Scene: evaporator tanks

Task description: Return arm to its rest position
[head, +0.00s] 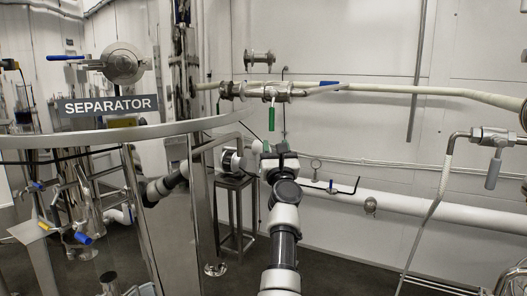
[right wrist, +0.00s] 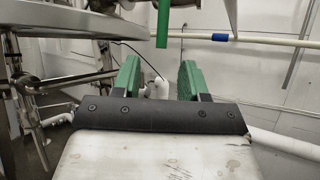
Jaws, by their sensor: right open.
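My right gripper (head: 276,138) is at the middle of the head view, with my right arm reaching up to it from the bottom edge. In the right wrist view the gripper (right wrist: 158,62) is open. Its two green fingers stand apart with nothing gripped between them. A green valve handle (head: 271,117) hangs from a steel valve (head: 268,91) just above the gripper in the head view. In the right wrist view the handle (right wrist: 162,24) hangs above the gap between the fingertips and appears clear of both. My left gripper does not show.
A tank labelled SEPARATOR (head: 110,104) with a curved steel rim stands at the left. A small dark stand (head: 234,212) is left of my arm. A white pipe (head: 420,208) runs along the back wall. A hose and valve (head: 490,138) are at the right.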

